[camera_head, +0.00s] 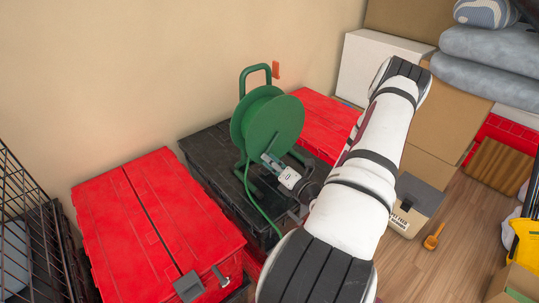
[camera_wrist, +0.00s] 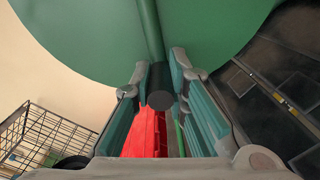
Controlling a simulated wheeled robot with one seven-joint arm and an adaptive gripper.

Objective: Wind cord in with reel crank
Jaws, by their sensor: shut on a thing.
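The green cord reel (camera_head: 268,120) stands upright on its frame on a black tote lid. Its round green flange also fills the top of the wrist view (camera_wrist: 225,30). A green cord (camera_head: 257,203) hangs from the reel's lower left and runs down over the tote's front. My gripper (camera_wrist: 162,78) is at the reel's lower front and is shut on the dark crank handle (camera_wrist: 160,92), which sits between the two fingers. In the head view my gripper (camera_head: 268,160) hides the handle.
The black tote (camera_head: 208,155) carries the reel between a red tote (camera_head: 150,215) on the left and another red tote (camera_head: 325,120) behind right. A black wire cage (camera_head: 35,235) stands at far left. Boxes (camera_head: 435,120) stand behind my arm. The wall is close behind the reel.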

